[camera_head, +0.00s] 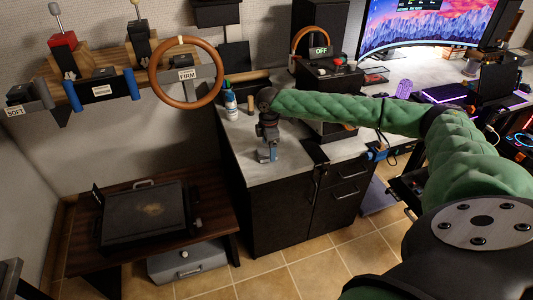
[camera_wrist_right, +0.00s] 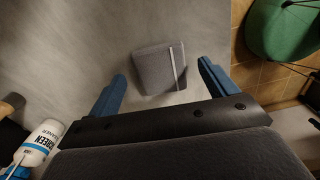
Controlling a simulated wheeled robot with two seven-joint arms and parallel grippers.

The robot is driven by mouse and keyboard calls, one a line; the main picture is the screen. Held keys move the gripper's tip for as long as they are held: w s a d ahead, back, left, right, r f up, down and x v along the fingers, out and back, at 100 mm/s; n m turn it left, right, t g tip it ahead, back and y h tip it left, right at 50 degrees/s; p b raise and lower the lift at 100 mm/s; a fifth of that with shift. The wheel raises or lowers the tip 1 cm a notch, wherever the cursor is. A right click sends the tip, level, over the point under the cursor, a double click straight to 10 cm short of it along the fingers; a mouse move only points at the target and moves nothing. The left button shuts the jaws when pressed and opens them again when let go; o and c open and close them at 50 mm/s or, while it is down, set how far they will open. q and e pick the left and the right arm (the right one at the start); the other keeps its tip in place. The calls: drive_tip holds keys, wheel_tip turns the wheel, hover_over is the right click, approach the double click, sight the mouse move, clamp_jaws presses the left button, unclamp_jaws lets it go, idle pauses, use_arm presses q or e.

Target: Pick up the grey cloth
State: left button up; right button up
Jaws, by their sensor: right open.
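The grey cloth (camera_wrist_right: 160,68) is a folded, rounded square with a pale strip near one edge. It lies on the light grey counter in the right wrist view, between and beyond my fingertips. My right gripper (camera_wrist_right: 165,88) is open with its blue fingers on either side, apart from the cloth. In the head view the right gripper (camera_head: 267,155) points down over the counter near its front left part. The cloth cannot be made out there, as the gripper covers that spot. My left gripper is not in view.
A screen cleaner bottle (camera_head: 231,101) stands on the counter (camera_head: 290,150), left of the right gripper; it also shows in the right wrist view (camera_wrist_right: 42,140). A control box with an OFF display (camera_head: 321,52) stands behind. A low table (camera_head: 215,210) is at left.

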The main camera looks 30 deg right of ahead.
drive_tip(key=shift+f, duration=0.9)
drive_tip(key=c, duration=1.1)
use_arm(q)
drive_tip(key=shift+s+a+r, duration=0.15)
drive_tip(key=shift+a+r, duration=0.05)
use_arm(e)
drive_tip(key=shift+r, duration=0.15)
drive_tip(key=shift+r, duration=0.25)
wheel_tip(320, 180, up, 3)
drive_tip(key=shift+f+b, duration=0.15)
drive_tip(key=shift+b, duration=0.3)
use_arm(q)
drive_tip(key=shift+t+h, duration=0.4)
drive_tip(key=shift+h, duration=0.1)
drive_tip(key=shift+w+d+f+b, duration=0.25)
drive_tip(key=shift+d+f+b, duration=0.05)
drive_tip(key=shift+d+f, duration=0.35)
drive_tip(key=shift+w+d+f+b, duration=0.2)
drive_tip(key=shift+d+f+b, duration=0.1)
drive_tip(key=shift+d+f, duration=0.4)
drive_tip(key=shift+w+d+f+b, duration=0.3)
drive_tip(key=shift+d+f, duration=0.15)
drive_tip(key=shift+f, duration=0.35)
use_arm(e)
drive_tip(key=shift+s+d+r, duration=1.9)
drive_tip(key=shift+s+d, duration=0.05)
drive_tip(key=shift+s, duration=0.2)
drive_tip(key=shift+s+d+r, duration=1.9)
drive_tip(key=shift+s+d, duration=0.05)
drive_tip(key=shift+s, duration=0.2)
